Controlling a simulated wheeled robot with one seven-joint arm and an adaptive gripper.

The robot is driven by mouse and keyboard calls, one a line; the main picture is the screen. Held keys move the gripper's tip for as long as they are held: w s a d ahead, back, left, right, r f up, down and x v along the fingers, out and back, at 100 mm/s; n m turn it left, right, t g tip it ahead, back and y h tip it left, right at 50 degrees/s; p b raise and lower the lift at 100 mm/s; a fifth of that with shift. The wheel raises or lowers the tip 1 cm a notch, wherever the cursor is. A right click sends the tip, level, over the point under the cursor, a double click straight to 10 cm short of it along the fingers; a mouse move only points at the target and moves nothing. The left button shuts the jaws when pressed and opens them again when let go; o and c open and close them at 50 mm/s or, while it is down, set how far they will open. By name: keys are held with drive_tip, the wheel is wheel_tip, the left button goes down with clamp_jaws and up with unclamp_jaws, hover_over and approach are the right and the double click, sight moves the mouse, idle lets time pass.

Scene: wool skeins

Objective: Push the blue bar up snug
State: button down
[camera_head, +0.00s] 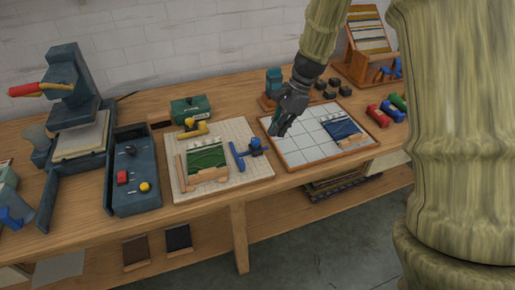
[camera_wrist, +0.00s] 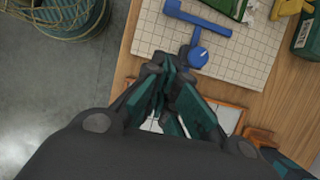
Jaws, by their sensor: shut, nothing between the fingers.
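The blue bar (camera_head: 238,157) stands on the right part of a pale gridded board (camera_head: 245,180), to the right of a green piece (camera_head: 207,156) and apart from it. A blue arm with a round knob (camera_head: 256,146) joins its right side. In the wrist view the bar (camera_wrist: 196,19) lies beyond my fingertips, with the knob (camera_wrist: 198,56) nearer to them. My gripper (camera_head: 277,126) is shut and empty, to the right of the bar and above the left part of a wood-rimmed white tray (camera_head: 300,149). In the wrist view its fingertips (camera_wrist: 167,68) are together.
A wooden strip (camera_head: 182,179) edges the green piece, and a yellow clamp (camera_head: 193,129) sits behind it. A dark blue piece (camera_head: 343,130) lies on the tray's right. A dark box (camera_head: 134,180) stands left of the board; a green box (camera_head: 190,108) stands behind.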

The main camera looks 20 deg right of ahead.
drive_tip(key=p+x, duration=0.1)
drive_tip(key=x, duration=0.8)
drive_tip(key=shift+f, duration=0.2)
drive_tip(key=a+p, duration=0.1)
drive_tip(key=a, duration=0.2)
drive_tip(key=shift+f, duration=0.15)
drive_tip(key=shift+a+f, duration=0.1)
drive_tip(key=shift+a, duration=0.45)
drive_tip(key=shift+a, duration=0.15)
drive_tip(key=a+p, duration=0.2)
drive_tip(key=a, duration=0.3)
drive_tip(key=shift+s, duration=0.1)
